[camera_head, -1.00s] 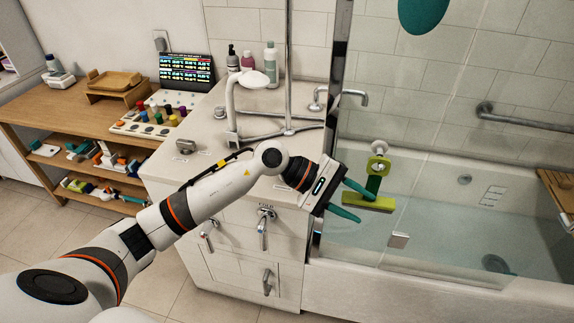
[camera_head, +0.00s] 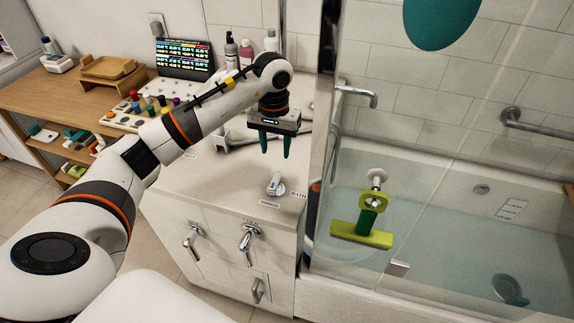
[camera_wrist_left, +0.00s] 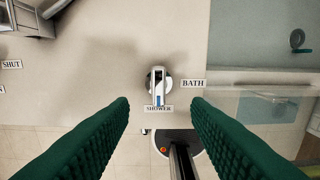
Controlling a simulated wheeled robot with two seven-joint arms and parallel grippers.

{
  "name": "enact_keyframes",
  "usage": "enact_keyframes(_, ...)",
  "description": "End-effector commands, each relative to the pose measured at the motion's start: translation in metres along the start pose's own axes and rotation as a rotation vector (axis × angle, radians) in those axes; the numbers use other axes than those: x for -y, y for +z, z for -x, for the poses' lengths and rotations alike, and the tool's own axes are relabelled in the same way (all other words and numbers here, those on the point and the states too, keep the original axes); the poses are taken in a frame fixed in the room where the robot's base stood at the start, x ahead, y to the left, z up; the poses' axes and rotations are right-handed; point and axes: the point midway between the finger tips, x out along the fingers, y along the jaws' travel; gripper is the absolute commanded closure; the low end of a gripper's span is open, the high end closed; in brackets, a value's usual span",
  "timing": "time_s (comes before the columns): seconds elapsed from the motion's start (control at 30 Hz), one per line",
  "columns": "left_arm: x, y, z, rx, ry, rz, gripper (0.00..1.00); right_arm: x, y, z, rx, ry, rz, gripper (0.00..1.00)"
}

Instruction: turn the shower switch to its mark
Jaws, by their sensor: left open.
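The shower switch (camera_head: 275,183) is a small pale metal lever on a round base, on the counter top. It also shows in the left wrist view (camera_wrist_left: 158,86), centred between the fingers. Its lever lies in line with the SHOWER label (camera_wrist_left: 159,108), its end close to that label. The BATH label (camera_wrist_left: 193,84) is to the right of the switch. My left gripper (camera_head: 275,146) is open and empty, its green fingers pointing down above the counter, apart from the switch. It also shows in the left wrist view (camera_wrist_left: 160,103). My right gripper is not in view.
A metal faucet fixture (camera_head: 235,135) stands behind the gripper on the counter (camera_head: 215,185). Chrome handles (camera_head: 250,236) are on the cabinet front. The filled bathtub (camera_head: 460,235) and a glass panel are to the right. The counter around the switch is mostly clear.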

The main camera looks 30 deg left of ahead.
Motion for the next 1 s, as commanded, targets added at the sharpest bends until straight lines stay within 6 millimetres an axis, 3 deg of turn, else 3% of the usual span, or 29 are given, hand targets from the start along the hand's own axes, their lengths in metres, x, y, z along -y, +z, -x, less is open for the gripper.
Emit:
enact_keyframes(0.17, -0.001, -0.001, -0.014, -0.006, 0.006, -0.001, 0.56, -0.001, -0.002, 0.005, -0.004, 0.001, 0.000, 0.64)
enact_keyframes(0.43, -0.001, -0.002, -0.066, -0.008, 0.004, 0.000, 0.56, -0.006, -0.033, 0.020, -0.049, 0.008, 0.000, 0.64)
enact_keyframes(0.7, -0.001, -0.001, -0.108, -0.004, 0.002, 0.000, 0.56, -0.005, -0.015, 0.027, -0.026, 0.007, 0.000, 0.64)
enact_keyframes(1.0, -0.001, -0.001, -0.120, -0.001, 0.004, -0.001, 0.56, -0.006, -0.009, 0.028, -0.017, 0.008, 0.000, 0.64)
